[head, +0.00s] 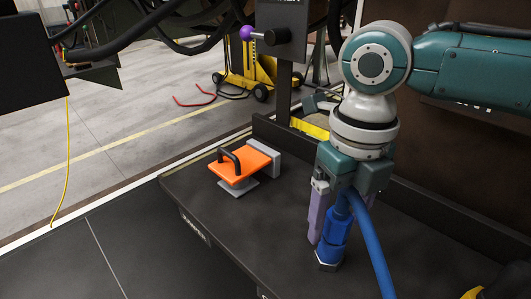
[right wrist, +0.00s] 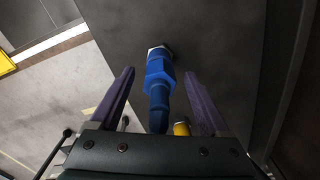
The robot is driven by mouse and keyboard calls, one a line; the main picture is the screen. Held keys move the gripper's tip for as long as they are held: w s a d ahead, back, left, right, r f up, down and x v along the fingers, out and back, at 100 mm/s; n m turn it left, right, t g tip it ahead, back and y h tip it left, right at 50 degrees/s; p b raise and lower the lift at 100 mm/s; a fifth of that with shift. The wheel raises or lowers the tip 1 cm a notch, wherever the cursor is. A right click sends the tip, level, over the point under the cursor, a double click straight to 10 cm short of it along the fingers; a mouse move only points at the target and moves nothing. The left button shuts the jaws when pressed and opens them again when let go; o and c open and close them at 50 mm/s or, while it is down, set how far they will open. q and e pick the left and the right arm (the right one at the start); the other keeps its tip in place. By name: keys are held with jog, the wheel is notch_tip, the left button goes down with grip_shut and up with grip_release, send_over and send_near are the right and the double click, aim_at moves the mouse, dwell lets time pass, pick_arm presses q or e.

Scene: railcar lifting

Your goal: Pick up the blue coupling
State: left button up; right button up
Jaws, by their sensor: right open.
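The blue coupling (head: 331,246) stands about upright on the dark bench top, with a silver end at its foot and a blue hose (head: 374,240) curving from its top to the lower right. My right gripper (head: 333,232) points down over it, its purple fingers open. In the right wrist view the coupling (right wrist: 159,74) lies between the two spread fingers of the gripper (right wrist: 159,72), with visible gaps on both sides. In the head view one finger is partly hidden behind the coupling and hose. My left gripper is not in view.
An orange block with a black handle (head: 239,166) sits on the dark bench (head: 225,215) to the left. A purple knob (head: 246,33) stands on a post behind. A yellow item (head: 472,293) lies at the lower right. Clear bench surface lies left of the coupling.

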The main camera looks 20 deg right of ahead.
grip_shut()
dwell(0.5)
